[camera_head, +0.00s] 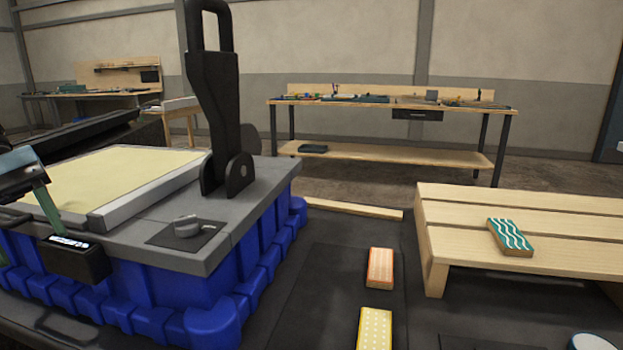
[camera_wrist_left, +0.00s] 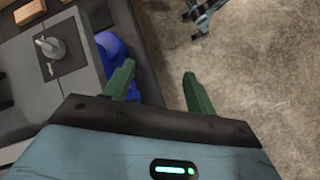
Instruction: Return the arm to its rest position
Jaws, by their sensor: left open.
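My left gripper (camera_head: 30,243) comes in at the left edge of the head view, in front of the console, with its teal body partly cut off. In the left wrist view its two green fingers (camera_wrist_left: 158,70) are apart with nothing between them. The console (camera_head: 215,250) has a grey top, a blue ribbed base, a pale yellow panel (camera_head: 120,175) and a grey knob (camera_head: 187,226). The knob also shows in the left wrist view (camera_wrist_left: 52,47). A black upright lever (camera_head: 215,105) stands on the top. My right gripper is not in view.
An orange block (camera_head: 380,267) and a yellow block (camera_head: 374,329) lie on the dark surface right of the console. A teal wavy block (camera_head: 510,236) lies on a slatted wooden stand (camera_head: 450,245). Workbenches stand far behind. Bare concrete floor (camera_wrist_left: 255,75) fills the wrist view's right side.

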